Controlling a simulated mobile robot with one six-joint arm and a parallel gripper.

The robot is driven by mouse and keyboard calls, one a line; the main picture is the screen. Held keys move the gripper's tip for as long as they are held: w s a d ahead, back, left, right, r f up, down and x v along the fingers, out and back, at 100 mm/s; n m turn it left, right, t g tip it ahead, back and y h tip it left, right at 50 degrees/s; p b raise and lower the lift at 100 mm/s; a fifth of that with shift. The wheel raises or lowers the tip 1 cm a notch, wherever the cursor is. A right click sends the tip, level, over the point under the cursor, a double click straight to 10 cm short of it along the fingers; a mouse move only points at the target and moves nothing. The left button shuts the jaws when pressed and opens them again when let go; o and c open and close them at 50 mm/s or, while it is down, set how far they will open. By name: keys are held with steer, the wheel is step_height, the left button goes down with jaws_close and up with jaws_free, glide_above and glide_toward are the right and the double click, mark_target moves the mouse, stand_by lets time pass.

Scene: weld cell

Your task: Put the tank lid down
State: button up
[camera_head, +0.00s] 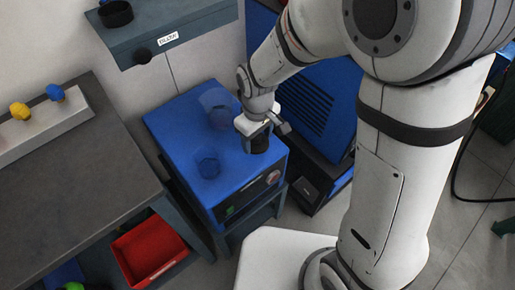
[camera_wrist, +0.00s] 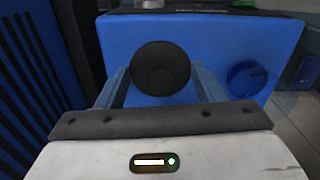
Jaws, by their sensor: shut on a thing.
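My gripper (camera_wrist: 160,85) is shut on a dark round piece, which I take to be the tank lid (camera_wrist: 160,62). In the wrist view the lid's round black face sits between the two blue-grey fingers. In the head view my gripper (camera_head: 259,134) is over the right side of the blue box-shaped unit (camera_head: 168,125), with the dark lid (camera_head: 260,145) below it. I cannot tell whether the lid touches the unit's top. A dark blue round fitting (camera_head: 207,165) is on the unit's top, left of my gripper; a fainter round shape (camera_head: 216,106) lies behind it.
A grey workbench (camera_head: 75,185) with yellow and blue knobs on a rail stands at the left, with a red bin (camera_head: 150,250) below it. A wall shelf (camera_head: 180,28) is behind. A blue louvred cabinet (camera_head: 320,100) stands close on the right.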

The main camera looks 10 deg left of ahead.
mark_target(257, 144)
steer(key=shift+s+f+b, duration=0.1)
steer(key=shift+f+b, duration=0.35)
steer(key=shift+f, duration=1.95)
steer(key=shift+f, duration=0.15)
steer(key=o, duration=1)
steer(key=shift+c, duration=0.2)
step_height(257, 144, up, 12)
steer(key=shift+r+p, duration=0.2)
steer(key=shift+p, duration=1.05)
